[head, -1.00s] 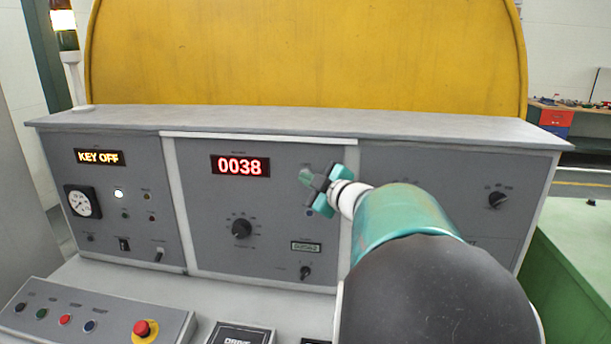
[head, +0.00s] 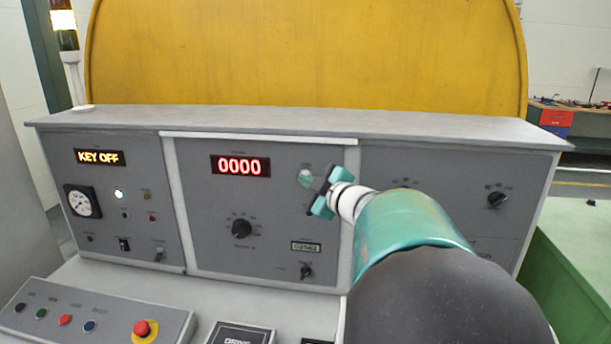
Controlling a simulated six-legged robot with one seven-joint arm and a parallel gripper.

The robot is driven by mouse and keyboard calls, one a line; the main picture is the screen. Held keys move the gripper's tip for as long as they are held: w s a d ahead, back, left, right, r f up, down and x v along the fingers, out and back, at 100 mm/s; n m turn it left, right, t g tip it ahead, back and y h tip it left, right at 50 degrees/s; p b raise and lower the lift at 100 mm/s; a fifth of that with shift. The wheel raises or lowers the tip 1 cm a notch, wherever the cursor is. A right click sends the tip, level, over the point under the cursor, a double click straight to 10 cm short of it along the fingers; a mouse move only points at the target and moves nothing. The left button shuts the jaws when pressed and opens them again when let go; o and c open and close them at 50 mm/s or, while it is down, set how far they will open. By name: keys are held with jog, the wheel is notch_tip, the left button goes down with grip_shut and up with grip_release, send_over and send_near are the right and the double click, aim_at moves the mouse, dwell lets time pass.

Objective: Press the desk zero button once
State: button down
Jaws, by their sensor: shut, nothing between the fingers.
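The red display (head: 240,166) on the middle panel of the grey desk (head: 215,205) reads 0000. My gripper (head: 318,208) is shut and empty, at the right part of this middle panel, right of the display and slightly below it. A pale green round lamp or button (head: 305,177) shows just left of and above the gripper. I cannot make out a label for the zero button; the gripper and wrist hide part of the panel there. I cannot tell whether the fingertips touch the panel.
A rotary knob (head: 242,229) and a small green counter (head: 306,247) lie near the gripper, with a small switch (head: 306,271) below. The left panel shows KEY OFF (head: 100,157). A red emergency stop (head: 145,330) sits on the lower front console.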

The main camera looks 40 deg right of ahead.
jog(key=shift+s+a, duration=0.8)
jog(key=shift+a, duration=0.2)
jog(key=shift+s+a, duration=0.75)
jog(key=shift+a, duration=0.2)
jog(key=s+a+f+m+g, duration=0.2)
jog(key=s+a+f+g, duration=0.1)
jog(key=a, duration=0.7)
jog(key=s+a+f+m+g+y, duration=0.1)
jog(key=s+a+f+m+g, duration=0.2)
jog(key=a, duration=0.7)
jog(key=s+a+f+m+g+y, duration=0.1)
jog(key=s+a+f+m+g, duration=0.2)
jog(key=a, duration=0.7)
jog(key=s+f+g, duration=0.2)
jog(key=s+f, duration=0.2)
jog(key=s, duration=0.1)
jog(key=shift+s+a, duration=0.15)
jog(key=shift+s, duration=0.1)
